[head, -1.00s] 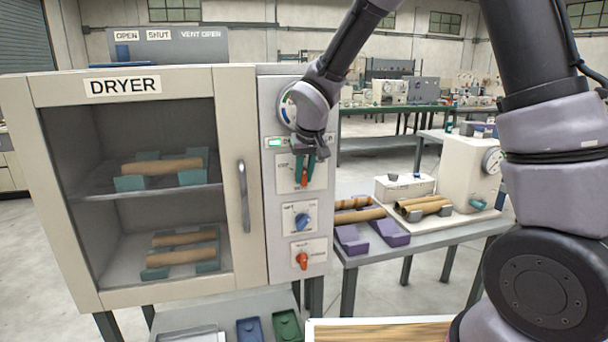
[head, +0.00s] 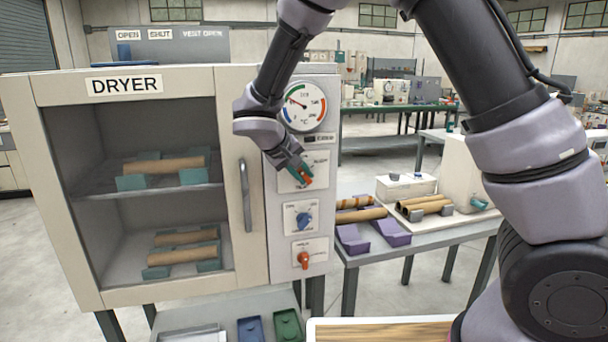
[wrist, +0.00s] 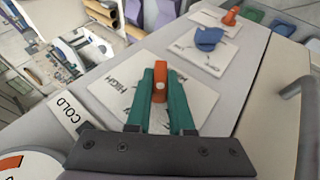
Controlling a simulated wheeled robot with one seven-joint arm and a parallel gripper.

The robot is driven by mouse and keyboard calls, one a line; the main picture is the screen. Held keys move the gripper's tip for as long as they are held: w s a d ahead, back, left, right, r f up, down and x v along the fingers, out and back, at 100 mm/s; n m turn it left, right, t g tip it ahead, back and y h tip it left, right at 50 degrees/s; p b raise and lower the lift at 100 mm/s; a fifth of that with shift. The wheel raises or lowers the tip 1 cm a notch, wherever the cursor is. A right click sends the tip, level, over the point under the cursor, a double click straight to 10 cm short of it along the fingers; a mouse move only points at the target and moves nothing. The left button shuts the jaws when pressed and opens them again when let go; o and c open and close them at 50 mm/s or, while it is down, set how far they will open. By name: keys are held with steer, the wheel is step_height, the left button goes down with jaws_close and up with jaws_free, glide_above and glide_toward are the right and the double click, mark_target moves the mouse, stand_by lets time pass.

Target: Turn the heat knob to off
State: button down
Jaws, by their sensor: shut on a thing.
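The heat knob is the orange knob on the upper plate of the dryer's front panel, with "HIGH" lettering on that plate in the wrist view. The orange knob (head: 308,181) is partly hidden by my gripper in the head view and shows clearly between the teal fingers in the wrist view (wrist: 159,82). My gripper (head: 304,176) is shut on this knob, a finger on each side. In the head view the fingers slant down to the right. The gripper hides most of the plate's markings, so I cannot read the setting.
A blue knob (head: 304,220) and another orange knob (head: 303,260) sit below on the panel. A round gauge (head: 304,106) is above. The dryer door handle (head: 245,195) stands out to the left. Purple trays (head: 396,233) lie on the table at right.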

steer(key=shift+w+a+f+n+t+h, duration=0.15)
steer(key=shift+n+t+h, duration=0.2)
steer(key=shift+h, duration=0.65)
steer(key=shift+s+a+r+n+t+h, duration=0.1)
steer(key=shift+n+t+h, duration=0.25)
steer(key=shift+h, duration=0.65)
steer(key=c, duration=0.8)
jaws_free()
steer(key=shift+f, duration=0.1)
steer(key=v, duration=1)
steer(key=shift+s+a, duration=0.25)
steer(key=shift+s, duration=0.1)
